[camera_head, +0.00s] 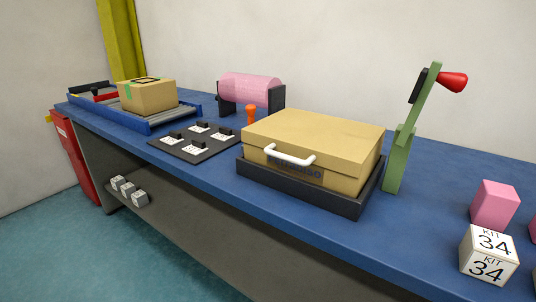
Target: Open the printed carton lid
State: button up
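The printed carton (351,180) sits in a dark tray (300,193) on the blue bench. Its tan lid (318,132) lies flat and looks shut. A white bar handle (290,157) is on the front edge of the lid. Dark printing shows on the carton's front below the handle, partly hidden by it. My gripper is not in view.
A green post with a red-knobbed lever (400,150) stands right of the carton. A pink block (494,204) and a white "KIT 34" box (488,256) are at the right. Left are a switch panel (188,151), a pink roller (250,88) and a conveyor with a box (148,96).

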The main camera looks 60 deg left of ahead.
aim_at(298, 136)
jog(key=l+u, duration=0.15)
jog(key=u, duration=0.2)
jog(key=l+u, duration=0.15)
jog(key=u, duration=0.25)
jog(key=l+u, duration=0.15)
jog(key=u, duration=0.2)
jog(key=j+u, duration=0.4)
jog(key=i+j+u, duration=0.1)
jog(key=u, duration=0.3)
jog(key=k+l+z, duration=0.15)
jog(key=z, duration=0.2)
